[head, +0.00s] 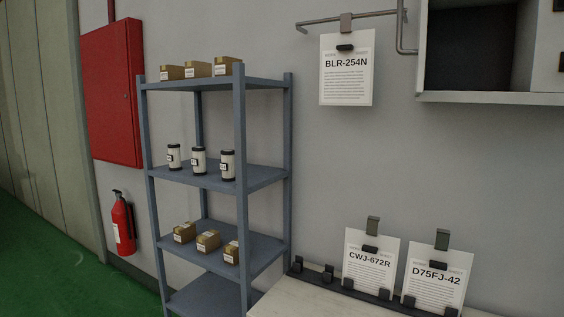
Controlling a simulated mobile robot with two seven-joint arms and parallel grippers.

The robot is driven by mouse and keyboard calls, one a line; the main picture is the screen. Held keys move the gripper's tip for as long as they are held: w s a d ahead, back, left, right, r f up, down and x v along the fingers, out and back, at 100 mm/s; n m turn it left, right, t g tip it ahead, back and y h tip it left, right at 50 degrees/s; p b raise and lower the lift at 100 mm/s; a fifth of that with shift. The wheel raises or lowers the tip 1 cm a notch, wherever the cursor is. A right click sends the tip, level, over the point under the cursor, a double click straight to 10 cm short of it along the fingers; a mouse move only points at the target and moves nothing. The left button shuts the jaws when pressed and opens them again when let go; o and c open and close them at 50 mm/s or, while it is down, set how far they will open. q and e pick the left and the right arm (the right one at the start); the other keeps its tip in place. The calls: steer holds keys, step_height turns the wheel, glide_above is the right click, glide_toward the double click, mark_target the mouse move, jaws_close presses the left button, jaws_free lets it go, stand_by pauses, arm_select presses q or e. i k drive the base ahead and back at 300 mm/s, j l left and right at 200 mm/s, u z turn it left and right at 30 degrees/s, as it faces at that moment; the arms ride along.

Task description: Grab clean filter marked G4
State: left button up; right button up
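Three white cylindrical filters with black end caps and small dark labels stand upright in a row on the second shelf from the top of a blue-grey metal rack. They are the left filter (174,157), the middle filter (199,161) and the right filter (227,165). The label markings are too small to read, so I cannot tell which one is G4. Neither of my grippers is in the head view.
The rack (290,130) has corner posts in front of its shelves. Small boxes stand on the top shelf (198,70) and lower shelf (208,240). A bench (310,300) with clipped sheets is at right. A fire extinguisher (122,225) hangs left. Green floor lies at lower left.

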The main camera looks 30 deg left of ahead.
mark_target(227, 167)
steer(key=i+j+z, duration=0.3)
steer(key=j, duration=0.8)
steer(key=j+z, duration=0.3)
steer(key=j, duration=0.8)
steer(key=k, duration=0.05)
